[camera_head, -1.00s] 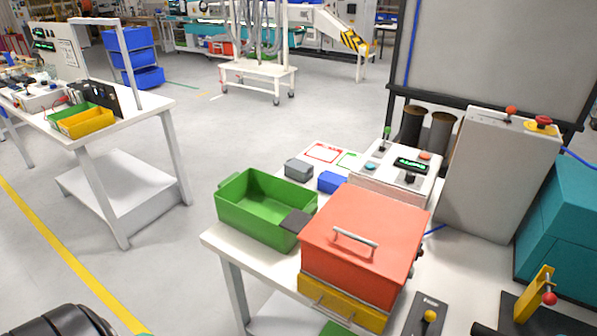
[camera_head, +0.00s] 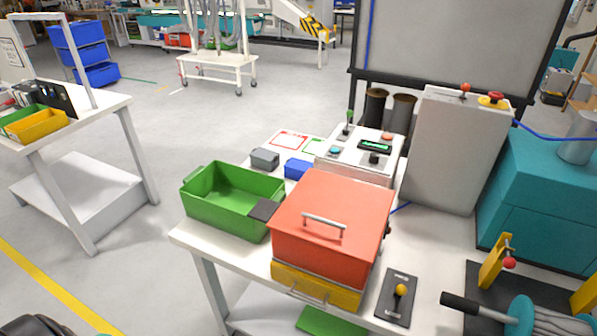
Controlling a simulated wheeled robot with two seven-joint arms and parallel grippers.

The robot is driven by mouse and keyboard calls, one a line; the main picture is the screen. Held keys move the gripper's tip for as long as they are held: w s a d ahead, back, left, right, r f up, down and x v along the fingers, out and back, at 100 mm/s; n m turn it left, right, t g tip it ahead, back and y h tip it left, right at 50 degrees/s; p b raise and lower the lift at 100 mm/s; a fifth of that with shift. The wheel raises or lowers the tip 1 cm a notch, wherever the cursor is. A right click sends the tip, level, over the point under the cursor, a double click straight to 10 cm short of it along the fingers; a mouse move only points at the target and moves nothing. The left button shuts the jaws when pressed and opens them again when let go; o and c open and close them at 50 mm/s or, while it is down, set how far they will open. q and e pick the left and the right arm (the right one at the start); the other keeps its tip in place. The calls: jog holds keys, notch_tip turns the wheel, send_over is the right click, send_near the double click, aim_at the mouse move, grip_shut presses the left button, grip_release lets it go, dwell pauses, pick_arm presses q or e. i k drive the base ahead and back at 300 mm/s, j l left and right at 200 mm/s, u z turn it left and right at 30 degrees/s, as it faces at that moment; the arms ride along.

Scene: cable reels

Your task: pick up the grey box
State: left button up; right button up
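The grey box (camera_head: 265,159) is a small dark grey block on the white table (camera_head: 187,232). It lies behind the green bin (camera_head: 232,205) and to the left of a small blue box (camera_head: 298,168). Neither of my grippers shows in the head view. A dark rounded part of me shows at the bottom left corner.
A red lidded box (camera_head: 333,222) with a handle stands right of the green bin. A control panel (camera_head: 362,157) and a tall grey cabinet (camera_head: 447,150) stand behind it. A lever plate (camera_head: 397,299) and a teal reel (camera_head: 527,318) are at front right.

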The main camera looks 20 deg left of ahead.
aim_at(270, 167)
jog(key=j+u, duration=0.4)
jog(key=i+j+u, duration=0.2)
jog(key=j+u, duration=0.2)
jog(key=j, duration=0.15)
jog(key=i+j+u, duration=0.2)
jog(key=j+u, duration=0.2)
jog(key=i+j+u, duration=0.25)
jog(key=j+u, duration=0.2)
jog(key=i+j+u, duration=0.55)
jog(key=u, duration=0.25)
jog(key=i+z, duration=0.2)
jog(key=i, duration=0.25)
jog(key=i+j+z, duration=0.2)
jog(key=i, duration=0.25)
jog(key=i+j+z, duration=0.2)
jog(key=i, duration=0.2)
jog(key=i+l+z, duration=0.1)
jog(key=i+z, duration=0.15)
jog(key=z, duration=0.2)
jog(key=i+z, duration=0.2)
jog(key=z, duration=0.3)
jog(key=i+z, duration=0.25)
jog(key=z, duration=0.2)
jog(key=i+j+z, duration=0.15)
jog(key=z, duration=0.35)
jog(key=i+j, duration=0.05)
jog(key=i, duration=0.05)
